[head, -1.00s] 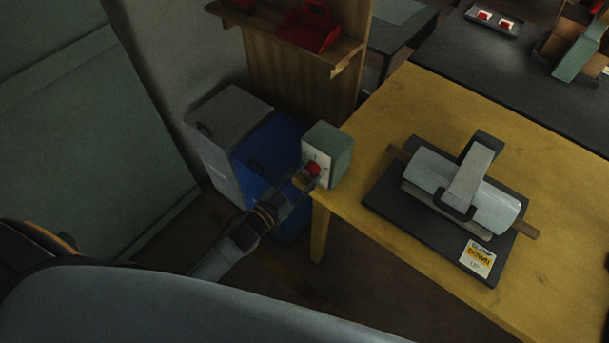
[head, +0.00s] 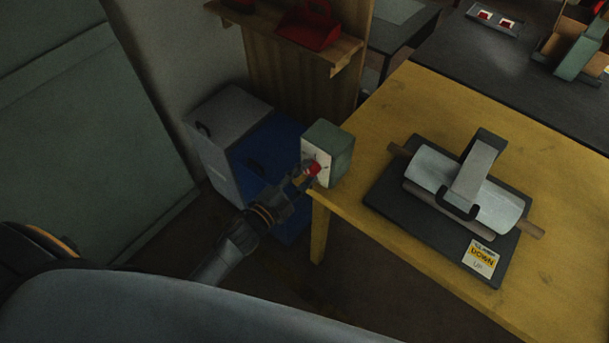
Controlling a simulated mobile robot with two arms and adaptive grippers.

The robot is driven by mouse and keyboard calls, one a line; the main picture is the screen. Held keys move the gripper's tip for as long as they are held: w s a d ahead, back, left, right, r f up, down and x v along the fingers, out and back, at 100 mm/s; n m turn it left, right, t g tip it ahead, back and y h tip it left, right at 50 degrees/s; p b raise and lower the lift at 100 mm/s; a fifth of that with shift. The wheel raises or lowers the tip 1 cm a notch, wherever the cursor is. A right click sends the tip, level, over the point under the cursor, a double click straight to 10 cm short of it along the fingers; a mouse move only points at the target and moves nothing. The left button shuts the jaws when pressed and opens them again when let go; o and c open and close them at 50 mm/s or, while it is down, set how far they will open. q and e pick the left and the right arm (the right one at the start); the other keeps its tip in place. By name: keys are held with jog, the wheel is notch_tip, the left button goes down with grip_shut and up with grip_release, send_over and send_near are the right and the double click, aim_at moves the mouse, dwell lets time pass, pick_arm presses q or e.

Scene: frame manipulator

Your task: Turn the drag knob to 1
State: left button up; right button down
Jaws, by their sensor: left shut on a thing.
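The drag knob (head: 314,168) is red and sits on the pale front face of a grey-green box (head: 337,147). The box stands at the left corner of the yellow table. My left gripper (head: 306,176) is at the box's front face and is shut on the knob. Its fingers hide part of the knob, and the dial marks are too small to read. My right gripper is not in view.
On the yellow table (head: 420,100), a dark base (head: 385,200) holds a grey cylinder with a bracket and a "DOWN" label (head: 481,257). Blue and grey bins (head: 228,108) stand behind my left arm. A wooden shelf (head: 300,60) holds red items.

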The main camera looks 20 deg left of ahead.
pick_arm(q)
jog(key=shift+m, duration=0.5)
dwell(0.3)
jog(key=o, duration=1.2)
jog(key=v, duration=1.2)
